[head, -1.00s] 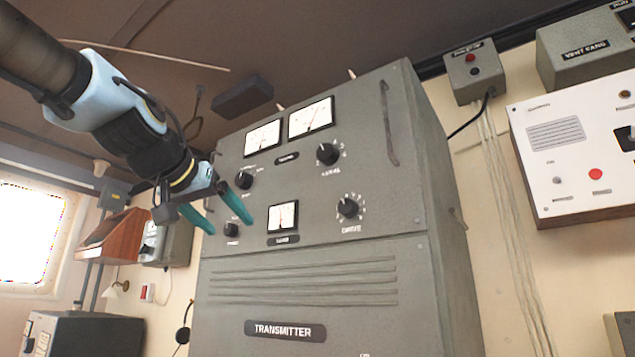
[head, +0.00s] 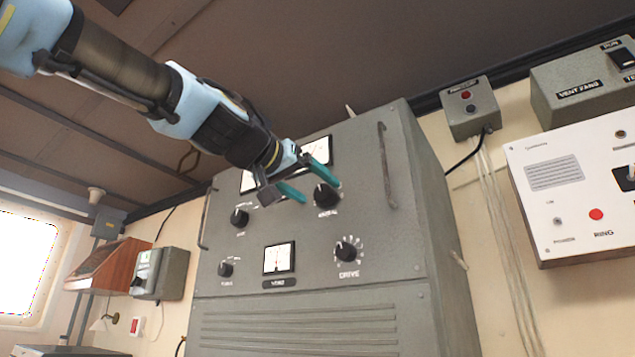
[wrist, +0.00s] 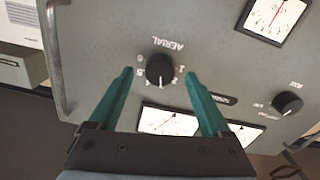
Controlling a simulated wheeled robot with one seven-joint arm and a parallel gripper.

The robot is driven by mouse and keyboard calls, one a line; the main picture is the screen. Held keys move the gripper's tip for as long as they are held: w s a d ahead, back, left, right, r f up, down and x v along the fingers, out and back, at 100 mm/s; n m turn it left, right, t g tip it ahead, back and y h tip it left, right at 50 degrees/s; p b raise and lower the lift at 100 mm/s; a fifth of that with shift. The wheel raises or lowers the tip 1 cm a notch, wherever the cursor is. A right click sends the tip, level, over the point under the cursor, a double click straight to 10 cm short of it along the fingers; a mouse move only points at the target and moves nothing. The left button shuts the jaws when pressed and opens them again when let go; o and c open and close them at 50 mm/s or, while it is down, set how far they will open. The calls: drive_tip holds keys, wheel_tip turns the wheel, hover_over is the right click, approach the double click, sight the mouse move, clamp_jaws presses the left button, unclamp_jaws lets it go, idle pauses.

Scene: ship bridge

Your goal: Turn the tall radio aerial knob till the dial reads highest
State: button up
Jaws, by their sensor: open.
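The tall grey transmitter cabinet (head: 365,190) fills the middle of the head view. Its black aerial knob (head: 326,196) sits at the upper right of the panel. In the wrist view the aerial knob (wrist: 160,70) lies between and beyond the fingertips, its label upside down. My gripper (head: 306,182) is open with teal fingers just left of and above the knob in the head view. The fingers do not visibly touch it. Two upper dials (head: 318,150) are partly hidden behind my gripper; their readings are too small to tell.
The drive knob (head: 346,251) is below the aerial knob, with a smaller dial (head: 279,257) to its left. Two more knobs, one at the left (head: 240,217), are on the panel. A metal handle (head: 386,165) stands out at the panel's right side.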

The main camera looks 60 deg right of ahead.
drive_tip(key=shift+d, duration=1)
clamp_jaws()
